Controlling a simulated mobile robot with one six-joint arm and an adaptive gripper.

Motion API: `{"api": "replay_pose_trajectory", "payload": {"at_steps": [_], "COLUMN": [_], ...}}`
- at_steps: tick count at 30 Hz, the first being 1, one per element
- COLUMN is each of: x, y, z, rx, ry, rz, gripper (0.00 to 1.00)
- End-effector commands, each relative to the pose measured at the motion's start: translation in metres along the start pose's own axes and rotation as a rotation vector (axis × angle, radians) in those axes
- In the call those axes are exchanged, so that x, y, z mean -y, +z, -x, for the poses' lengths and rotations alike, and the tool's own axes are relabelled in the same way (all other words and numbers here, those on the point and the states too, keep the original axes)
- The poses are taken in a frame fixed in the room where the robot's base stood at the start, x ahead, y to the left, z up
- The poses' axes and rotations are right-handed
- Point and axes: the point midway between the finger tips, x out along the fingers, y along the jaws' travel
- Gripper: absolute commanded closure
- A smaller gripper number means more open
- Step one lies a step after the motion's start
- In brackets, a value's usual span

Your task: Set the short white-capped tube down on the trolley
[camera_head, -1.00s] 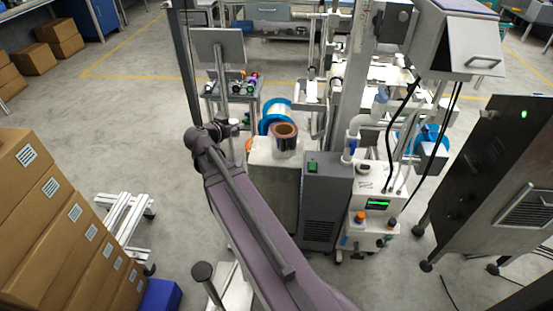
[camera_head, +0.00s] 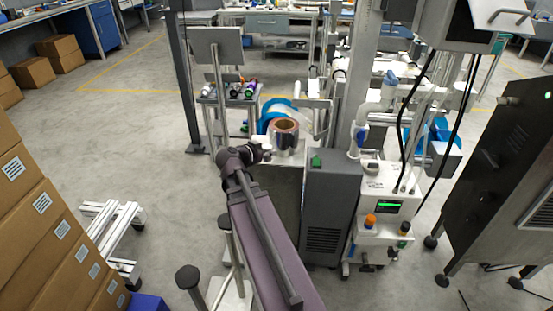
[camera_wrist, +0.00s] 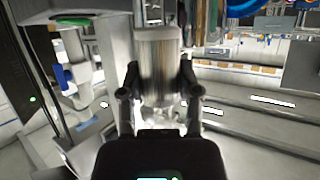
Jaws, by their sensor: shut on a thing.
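My gripper (camera_wrist: 160,95) is shut on a short, grey-brown, streaked tube (camera_wrist: 158,68) with a pale end at the top. It stands roughly upright between the two black fingers in the wrist view. Its lower end is blurred among bright shapes. In the head view my arm's dark wrist is near the middle, and the fingers and held tube cannot be made out. The trolley (camera_head: 229,102) is a small grey metal one behind my wrist, left of centre. Several dark tubes with coloured and white ends (camera_head: 236,90) lie on its top.
A copper-coloured reel (camera_head: 285,133) sits on a machine right of my wrist, with a blue-rimmed reel behind. A dark grey cabinet (camera_head: 328,205) and a white unit (camera_head: 385,205) stand to the right. Cartons (camera_head: 40,235) are stacked at left. Floor left of the trolley is clear.

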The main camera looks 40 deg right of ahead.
Motion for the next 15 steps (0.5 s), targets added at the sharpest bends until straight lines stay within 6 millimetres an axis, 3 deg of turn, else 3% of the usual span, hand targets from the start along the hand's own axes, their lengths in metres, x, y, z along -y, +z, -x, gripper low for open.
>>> {"api": "replay_pose_trajectory", "payload": {"at_steps": [1,4,15], "x": [-0.004,-0.01,-0.017], "y": [0.012,0.019,0.024], "z": [-0.009,-0.016,-0.025], "rx": [0.0,0.0,0.0], "ry": [0.009,0.02,0.034], "rz": [-0.003,-0.008,-0.014], "gripper": [1.0,1.0,1.0]}}
